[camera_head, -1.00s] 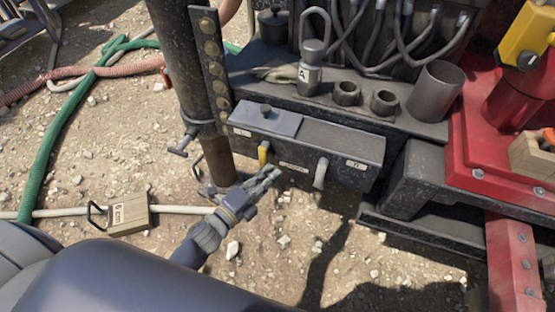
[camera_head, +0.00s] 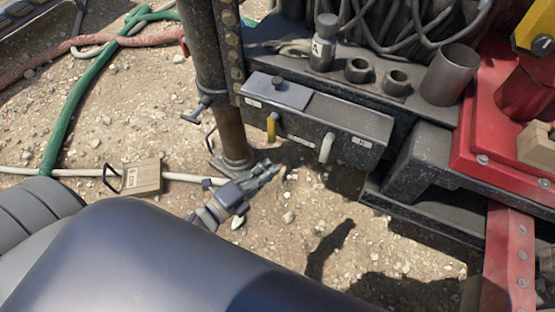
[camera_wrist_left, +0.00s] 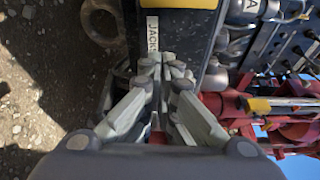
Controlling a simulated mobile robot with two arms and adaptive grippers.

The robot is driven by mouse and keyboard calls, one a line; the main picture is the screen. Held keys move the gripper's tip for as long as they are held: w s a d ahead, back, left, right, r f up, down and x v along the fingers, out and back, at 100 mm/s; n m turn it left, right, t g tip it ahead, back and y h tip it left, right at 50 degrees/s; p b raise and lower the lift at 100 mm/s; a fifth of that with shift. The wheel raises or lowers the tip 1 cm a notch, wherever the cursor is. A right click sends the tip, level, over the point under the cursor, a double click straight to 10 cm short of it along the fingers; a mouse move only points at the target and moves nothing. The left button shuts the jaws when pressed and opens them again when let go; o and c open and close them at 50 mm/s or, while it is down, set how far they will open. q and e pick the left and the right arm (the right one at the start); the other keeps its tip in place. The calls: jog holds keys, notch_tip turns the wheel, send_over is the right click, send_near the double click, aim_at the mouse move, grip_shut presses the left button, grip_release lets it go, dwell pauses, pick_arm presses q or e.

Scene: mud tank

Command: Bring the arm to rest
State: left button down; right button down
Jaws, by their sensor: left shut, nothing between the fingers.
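My left gripper (camera_head: 268,172) is low in front of the dark control box (camera_head: 335,118), by the foot of the brown post. Its fingers are shut with nothing between them. In the left wrist view the fingertips (camera_wrist_left: 165,68) come together in front of the box's label strip reading "JACKS" (camera_wrist_left: 152,33). The box carries a yellow lever (camera_head: 271,127) and a pale lever (camera_head: 326,147); the gripper is apart from both in the head view. My right gripper is in neither view.
The brown post (camera_head: 228,130) stands left of the box. A metal cup (camera_head: 449,77) stands on the ledge. Red machinery (camera_head: 490,135) is at the right.

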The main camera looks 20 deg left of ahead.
pick_arm(q)
jog(key=shift+s+a, duration=0.25)
jog(key=shift+s, duration=0.4)
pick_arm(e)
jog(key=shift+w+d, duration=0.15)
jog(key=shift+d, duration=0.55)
